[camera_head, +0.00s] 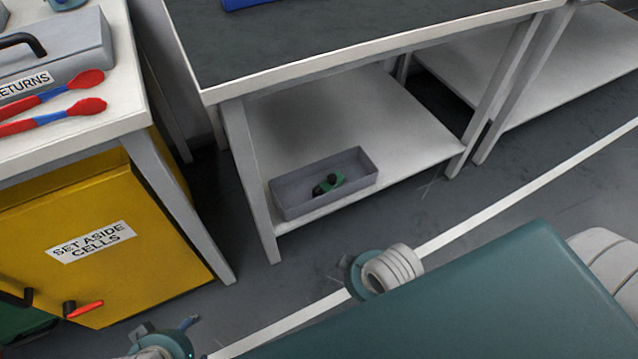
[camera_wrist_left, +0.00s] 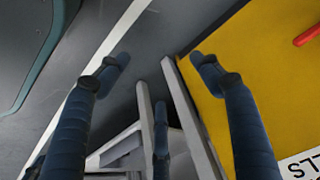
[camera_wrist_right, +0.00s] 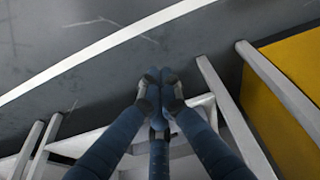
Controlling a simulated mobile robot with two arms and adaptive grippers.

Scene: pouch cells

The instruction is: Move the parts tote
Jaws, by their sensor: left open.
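The parts tote (camera_head: 330,202) is a grey open-topped bin on the lower shelf of the middle workbench, near the shelf's front edge. A green and black part (camera_head: 328,184) lies inside it. In the left wrist view my left gripper (camera_wrist_left: 160,75) has its fingers spread wide and empty, over the floor beside the yellow cabinet. In the right wrist view my right gripper (camera_wrist_right: 160,85) has its fingertips together with nothing visible between them. Both grippers are apart from the tote, low in front of the benches. The tote cannot be made out in either wrist view.
The lower shelf (camera_head: 355,115) is otherwise bare, between bench legs (camera_head: 250,180). A yellow cabinet (camera_head: 150,250) labelled "SET ASIDE CELLS" stands at left under a bench with a grey "RETURNS" case (camera_head: 70,55) and red-blue tools (camera_head: 50,120). Floor in front is clear, with a white line (camera_head: 500,207).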

